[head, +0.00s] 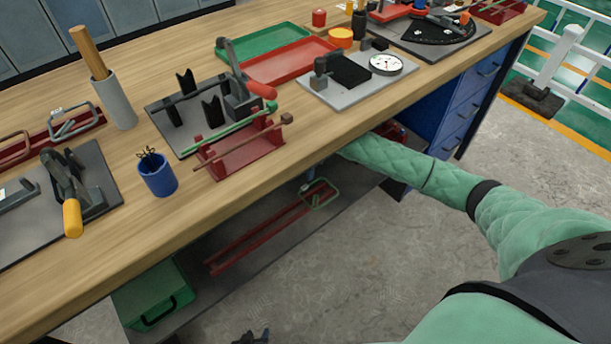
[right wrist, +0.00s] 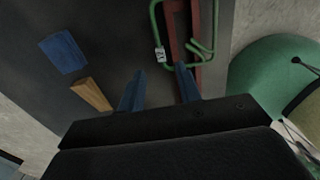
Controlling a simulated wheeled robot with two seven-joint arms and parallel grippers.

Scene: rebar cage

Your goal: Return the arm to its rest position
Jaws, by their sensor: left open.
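My right arm (head: 400,168), in a green quilted sleeve, comes in from the right in the head view. It reaches to the front edge of the workbench, where its far end passes below the tabletop and is mostly hidden. In the right wrist view my right gripper (right wrist: 158,84) has its two blue fingers apart, with nothing visible between them. A green bent-bar frame (right wrist: 158,45) on a red rack (right wrist: 180,35) lies beyond the fingers. My left gripper (head: 252,337) shows only as a small dark tip at the bottom edge of the head view, open.
The wooden workbench (head: 110,245) carries fixtures, a blue cup (head: 157,175), red and green trays and a dial gauge (head: 386,64). A lower shelf holds a red rack (head: 270,235) and a green box (head: 150,295). Blue drawers (head: 470,100) stand right. The floor in front is clear.

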